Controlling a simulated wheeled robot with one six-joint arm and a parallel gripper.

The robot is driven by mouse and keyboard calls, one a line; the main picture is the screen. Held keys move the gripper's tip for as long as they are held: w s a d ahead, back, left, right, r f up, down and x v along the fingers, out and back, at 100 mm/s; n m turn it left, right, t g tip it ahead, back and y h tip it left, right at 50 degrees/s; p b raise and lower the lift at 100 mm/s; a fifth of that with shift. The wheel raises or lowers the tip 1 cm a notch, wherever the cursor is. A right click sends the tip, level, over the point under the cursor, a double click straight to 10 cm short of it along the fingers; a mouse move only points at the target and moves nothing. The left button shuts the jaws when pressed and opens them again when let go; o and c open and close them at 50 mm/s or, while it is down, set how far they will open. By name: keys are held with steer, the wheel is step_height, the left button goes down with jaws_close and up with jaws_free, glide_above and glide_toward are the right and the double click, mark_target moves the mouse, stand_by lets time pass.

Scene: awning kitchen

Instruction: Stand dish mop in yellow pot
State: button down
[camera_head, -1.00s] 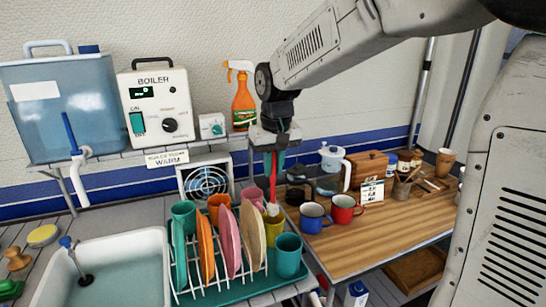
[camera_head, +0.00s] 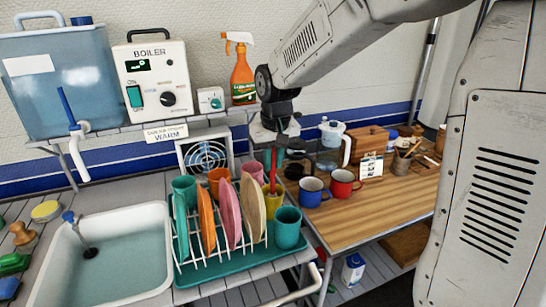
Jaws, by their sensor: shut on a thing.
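The dish mop shows as an upright red handle (camera_head: 273,178) under my gripper (camera_head: 274,154). My gripper is shut on the upper part of the handle, and its fingers are small and dark in this view. The yellow pot (camera_head: 273,208) stands at the right rear of the dish rack, partly behind a tan plate. The handle's lower end meets the pot's opening, and the mop head is hidden, seemingly inside the pot. I cannot tell whether it touches the bottom.
The teal dish rack (camera_head: 225,268) holds several plates and cups, with a teal cup (camera_head: 288,228) close beside the pot. Blue (camera_head: 312,192) and red (camera_head: 343,184) mugs stand on the wooden table to the right. The sink (camera_head: 110,255) is at left.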

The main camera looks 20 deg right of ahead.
steer(key=c, duration=1.3)
jaws_free()
steer(key=r, duration=0.5)
steer(key=s+r, duration=0.1)
steer(key=r, duration=0.1)
steer(key=shift+r, duration=0.4)
